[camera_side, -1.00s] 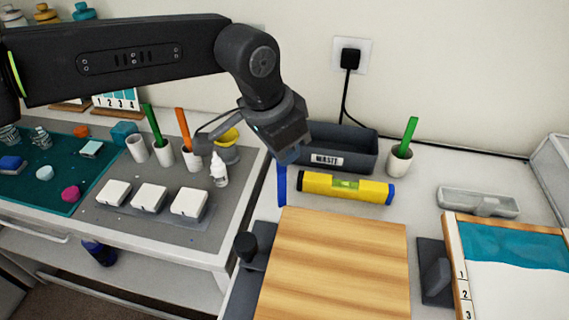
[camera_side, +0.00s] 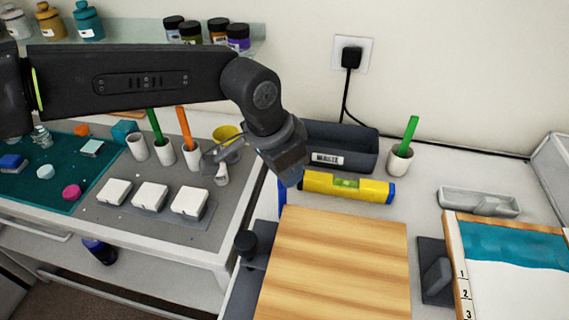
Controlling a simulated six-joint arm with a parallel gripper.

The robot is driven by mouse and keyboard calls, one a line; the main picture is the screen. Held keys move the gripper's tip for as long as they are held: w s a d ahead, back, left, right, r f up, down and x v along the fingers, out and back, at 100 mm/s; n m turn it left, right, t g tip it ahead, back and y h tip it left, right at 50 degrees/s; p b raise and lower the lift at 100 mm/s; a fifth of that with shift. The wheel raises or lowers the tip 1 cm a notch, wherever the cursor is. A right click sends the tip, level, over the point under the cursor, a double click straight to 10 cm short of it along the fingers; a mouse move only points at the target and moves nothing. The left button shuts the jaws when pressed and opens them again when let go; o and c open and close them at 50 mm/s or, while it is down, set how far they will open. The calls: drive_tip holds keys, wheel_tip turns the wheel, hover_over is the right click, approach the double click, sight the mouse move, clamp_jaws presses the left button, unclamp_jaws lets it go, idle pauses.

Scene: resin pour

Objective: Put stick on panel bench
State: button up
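A blue stick (camera_side: 282,198) stands roughly upright at the left edge of the panel bench (camera_side: 422,208), beside the wooden board's back left corner. Its upper part is hidden behind my wrist. My gripper (camera_side: 286,172) is above and close to the stick, left of the yellow level. Its fingertips are not clear, so I cannot tell whether they touch the stick or are open or shut. Other sticks stand in cups: a green one (camera_side: 155,127) and an orange one (camera_side: 185,123) on the left bench, and a green one (camera_side: 411,130) on the panel bench.
The yellow level (camera_side: 345,188) lies behind the wooden board (camera_side: 340,262), in front of the dark waste bin (camera_side: 345,138). A dark clamp (camera_side: 246,244) sits at the board's left. White blocks (camera_side: 149,195) and a small bottle (camera_side: 222,174) are on the left bench.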

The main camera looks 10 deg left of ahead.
drive_tip(key=shift+r, duration=0.1)
drive_tip(key=v, duration=1.2)
drive_tip(key=shift+r, duration=0.1)
drive_tip(key=s+a+r+n+t, duration=0.1)
drive_tip(key=s+a+r+n, duration=0.1)
drive_tip(key=a, duration=0.8)
drive_tip(key=s+a+r+n+t, duration=0.1)
drive_tip(key=s+a+r+n, duration=0.15)
drive_tip(key=a, duration=0.75)
drive_tip(key=s+a+f+n+t+y, duration=0.1)
drive_tip(key=s+a+f+n, duration=0.3)
drive_tip(key=s+a+f, duration=0.4)
drive_tip(key=s+a+y, duration=0.1)
drive_tip(key=s+a, duration=0.5)
drive_tip(key=s, duration=0.1)
drive_tip(key=shift+f, duration=0.2)
